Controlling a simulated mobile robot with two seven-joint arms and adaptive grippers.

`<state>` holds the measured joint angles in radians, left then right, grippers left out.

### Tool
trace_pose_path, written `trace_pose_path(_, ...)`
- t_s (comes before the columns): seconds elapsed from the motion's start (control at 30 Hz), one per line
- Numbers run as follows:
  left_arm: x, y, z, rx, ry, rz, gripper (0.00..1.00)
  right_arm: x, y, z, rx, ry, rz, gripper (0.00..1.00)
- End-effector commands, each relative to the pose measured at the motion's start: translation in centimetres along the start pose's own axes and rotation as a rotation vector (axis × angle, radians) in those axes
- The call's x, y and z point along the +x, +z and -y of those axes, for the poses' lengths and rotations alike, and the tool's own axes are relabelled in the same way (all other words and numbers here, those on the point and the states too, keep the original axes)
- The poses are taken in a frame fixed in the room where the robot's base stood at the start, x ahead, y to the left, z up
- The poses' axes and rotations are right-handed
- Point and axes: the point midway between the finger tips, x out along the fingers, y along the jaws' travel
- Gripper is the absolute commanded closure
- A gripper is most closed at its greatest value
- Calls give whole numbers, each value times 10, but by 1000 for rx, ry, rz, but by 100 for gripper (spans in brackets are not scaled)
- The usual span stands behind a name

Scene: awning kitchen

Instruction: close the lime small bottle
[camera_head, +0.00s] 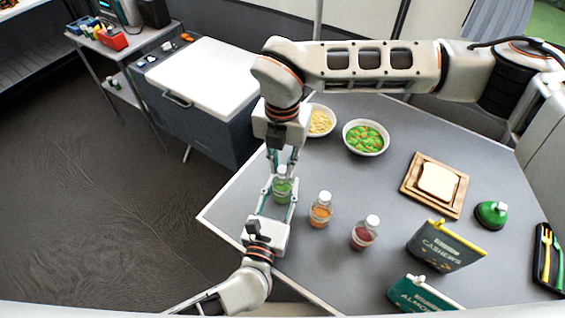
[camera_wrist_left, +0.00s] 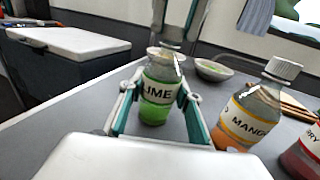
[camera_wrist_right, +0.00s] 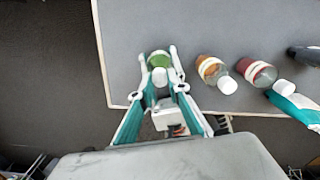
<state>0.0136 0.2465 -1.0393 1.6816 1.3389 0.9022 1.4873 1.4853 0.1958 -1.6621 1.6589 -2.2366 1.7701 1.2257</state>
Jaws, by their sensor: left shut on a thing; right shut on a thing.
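The lime small bottle (camera_head: 282,189) stands upright near the left edge of the table, with green contents. The left wrist view shows its LIME label (camera_wrist_left: 158,94). My left gripper (camera_head: 280,196) is shut on the bottle's body, one finger on each side. My right gripper (camera_head: 284,166) comes down from above and is shut at the bottle's top, around the white cap (camera_wrist_right: 160,77). In the left wrist view its fingers hide much of the cap, so I cannot tell how tightly the cap sits.
An orange mango bottle (camera_head: 320,212) and a dark red bottle (camera_head: 364,236) stand capped to the right. Bowls (camera_head: 365,151), a bread board (camera_head: 411,187), a cashews bag (camera_head: 440,250) and a green-topped object (camera_head: 491,213) lie farther right. The table's left edge is close.

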Motion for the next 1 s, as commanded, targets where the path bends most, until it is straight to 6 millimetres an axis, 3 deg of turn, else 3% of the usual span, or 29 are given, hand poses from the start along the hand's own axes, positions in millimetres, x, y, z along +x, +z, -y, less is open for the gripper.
trace_pose_path(0.8,0,-1,0,0,0,-2,100,1,0,-2,1586,-1,-3,89)
trace_pose_path(1.0,0,-1,0,0,0,-2,100,2,0,-2,1916,-3,-3,89)
